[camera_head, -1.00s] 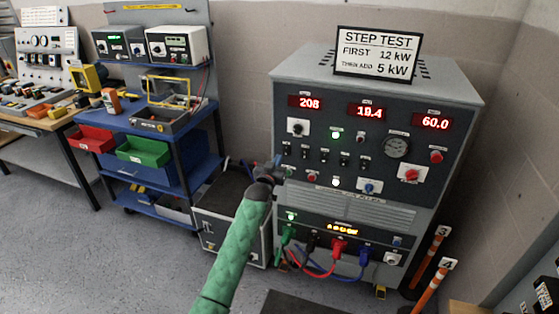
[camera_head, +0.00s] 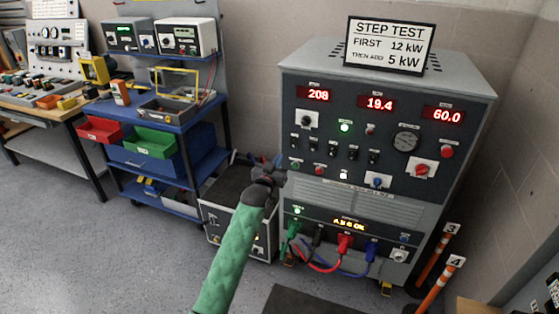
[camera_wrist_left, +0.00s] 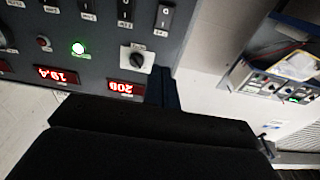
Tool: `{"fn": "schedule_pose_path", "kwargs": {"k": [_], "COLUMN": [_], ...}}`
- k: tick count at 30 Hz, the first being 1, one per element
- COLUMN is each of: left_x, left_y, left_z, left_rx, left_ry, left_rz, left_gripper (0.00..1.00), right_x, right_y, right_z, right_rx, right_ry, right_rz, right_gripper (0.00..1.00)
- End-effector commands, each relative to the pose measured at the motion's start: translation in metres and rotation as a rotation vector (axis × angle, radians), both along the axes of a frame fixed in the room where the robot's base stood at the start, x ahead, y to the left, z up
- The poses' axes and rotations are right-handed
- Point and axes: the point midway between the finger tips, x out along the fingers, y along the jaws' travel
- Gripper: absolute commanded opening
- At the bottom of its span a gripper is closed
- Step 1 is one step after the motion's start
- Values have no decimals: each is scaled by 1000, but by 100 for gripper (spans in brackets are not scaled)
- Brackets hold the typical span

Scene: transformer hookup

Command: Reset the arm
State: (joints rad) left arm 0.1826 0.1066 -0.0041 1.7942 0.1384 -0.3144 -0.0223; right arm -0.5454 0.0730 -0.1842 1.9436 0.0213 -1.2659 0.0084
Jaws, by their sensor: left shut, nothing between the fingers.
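My left arm (camera_head: 235,245), in a green sleeve, reaches up from the bottom of the head view. Its left gripper (camera_head: 280,172) is small and dark in front of the left edge of the grey load bank (camera_head: 345,210). The gripper is shut with nothing held. In the left wrist view, dark gripper parts (camera_wrist_left: 160,90) fill the lower middle and the panel appears upside down, with its black knob (camera_wrist_left: 136,57), a lit green lamp (camera_wrist_left: 78,48) and red displays. I cannot tell whether the gripper touches the panel. My right gripper is not in view.
A sign (camera_head: 388,45) reading 12 kW, then 5 kW, stands on the load bank. Coloured cables (camera_head: 318,262) plug in low on its front. A blue cart (camera_head: 165,165) with red and green bins stands left, and orange posts (camera_head: 437,285) stand right.

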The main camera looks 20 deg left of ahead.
Motion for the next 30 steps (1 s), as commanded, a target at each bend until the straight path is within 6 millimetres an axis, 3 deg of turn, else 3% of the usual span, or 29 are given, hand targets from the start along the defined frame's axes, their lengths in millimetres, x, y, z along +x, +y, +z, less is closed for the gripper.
{"fn": "schedule_pose_path", "kwargs": {"k": [8, 14, 20, 26, 30], "left_x": [1, -3, -19, -68, -115], "left_y": [0, 0, -14, -35, -50], "left_z": [-7, -43, -72, -133, -185], "left_rx": [-1, 13, 44, 78, 99], "left_ry": [38, 246, 467, 705, 854], "left_rz": [-1, 1, -4, -19, -33], "left_gripper": [0, 0, 0, 0, 0], "right_x": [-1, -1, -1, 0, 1], "right_y": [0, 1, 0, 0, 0], "right_z": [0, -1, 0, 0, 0], "right_rx": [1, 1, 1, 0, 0], "right_ry": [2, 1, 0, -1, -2], "right_rz": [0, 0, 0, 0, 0], "right_gripper": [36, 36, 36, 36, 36]}}
